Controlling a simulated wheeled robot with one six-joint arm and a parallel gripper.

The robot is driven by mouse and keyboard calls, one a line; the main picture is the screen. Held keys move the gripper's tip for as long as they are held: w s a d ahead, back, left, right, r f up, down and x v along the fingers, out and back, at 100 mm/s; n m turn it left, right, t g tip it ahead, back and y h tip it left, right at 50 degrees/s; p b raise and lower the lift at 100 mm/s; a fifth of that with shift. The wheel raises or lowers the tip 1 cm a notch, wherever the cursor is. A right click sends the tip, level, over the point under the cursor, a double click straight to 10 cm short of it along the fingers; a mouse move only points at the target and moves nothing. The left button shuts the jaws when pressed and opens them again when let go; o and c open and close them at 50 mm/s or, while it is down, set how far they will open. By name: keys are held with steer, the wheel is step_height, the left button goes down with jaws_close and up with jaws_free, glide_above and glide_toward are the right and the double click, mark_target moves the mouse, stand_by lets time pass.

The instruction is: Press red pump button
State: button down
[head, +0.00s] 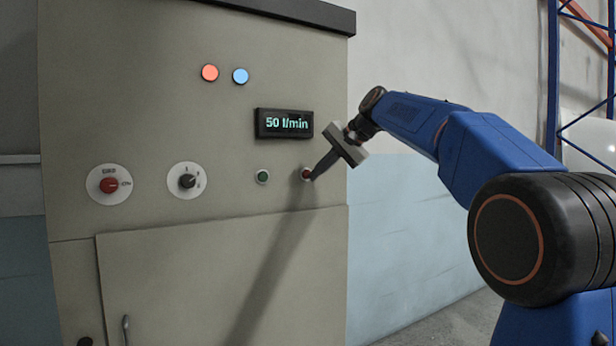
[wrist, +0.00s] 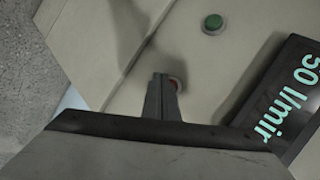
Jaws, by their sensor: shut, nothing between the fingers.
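The red pump button (head: 306,173) is a small round button in a pale ring on the front of a beige control cabinet (head: 200,240), at the right below the display. My gripper (head: 315,177) is shut and empty, with its tips right at the red button. In the wrist view my gripper's fingers (wrist: 158,80) overlap the red button (wrist: 177,84), so part of it is hidden. I cannot tell whether the tips touch it or whether it is pressed in.
A green button (head: 262,177) sits just left of the red one. A display (head: 284,123) above reads 50 l/min. A red knob (head: 109,185) and a black selector (head: 187,181) are farther left. Red (head: 210,73) and blue (head: 240,76) lamps are higher up.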

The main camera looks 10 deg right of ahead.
steer(key=shift+w+a, duration=0.1)
steer(key=shift+w, duration=0.25)
steer(key=shift+w+a, duration=0.15)
steer(key=shift+w, duration=0.25)
stand_by(0.8)
steer(key=shift+s, duration=0.15)
steer(key=shift+s+d, duration=0.3)
steer(key=shift+s, duration=0.35)
steer(key=shift+s, duration=0.1)
steer(key=s, duration=0.1)
steer(key=s+d, duration=0.1)
steer(key=s, duration=0.2)
steer(key=shift+s+d, duration=0.25)
steer(key=shift+s, duration=0.05)
stand_by(0.3)
stand_by(0.5)
